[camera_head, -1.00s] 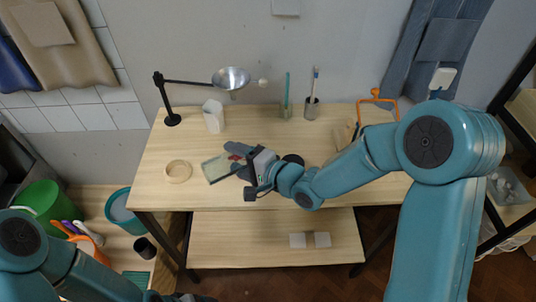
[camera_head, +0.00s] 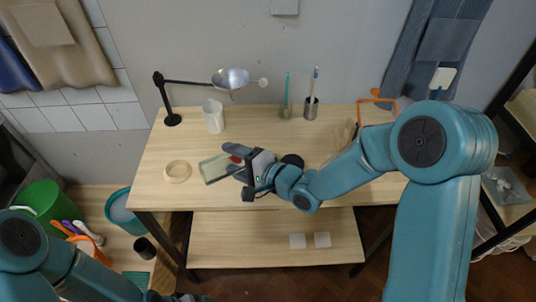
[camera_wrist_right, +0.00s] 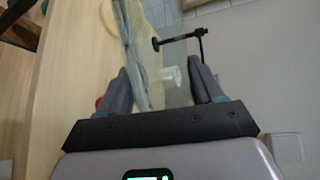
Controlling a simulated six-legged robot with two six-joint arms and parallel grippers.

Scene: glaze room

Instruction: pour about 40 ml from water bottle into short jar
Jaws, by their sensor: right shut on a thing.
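My right gripper (camera_head: 238,164) is shut on a clear greenish slab-like thing (camera_head: 212,169) above the table, left of its middle. I take it to be the water bottle, but its outline is unclear. It reaches out to the left of the fingers. In the right wrist view it is a see-through shape (camera_wrist_right: 148,55) between the two fingers. A low round tan open ring or vessel (camera_head: 177,163) stands just left of it. I cannot tell if that is the short jar. My left arm shows at the lower left; its fingers are out of view.
A white mug-like vessel (camera_head: 213,118) stands at the back left by a black lamp (camera_head: 172,119). Cups with a teal stick (camera_head: 286,111) and a brush (camera_head: 311,109) stand at the back middle. An orange frame (camera_head: 377,98) is at the back right.

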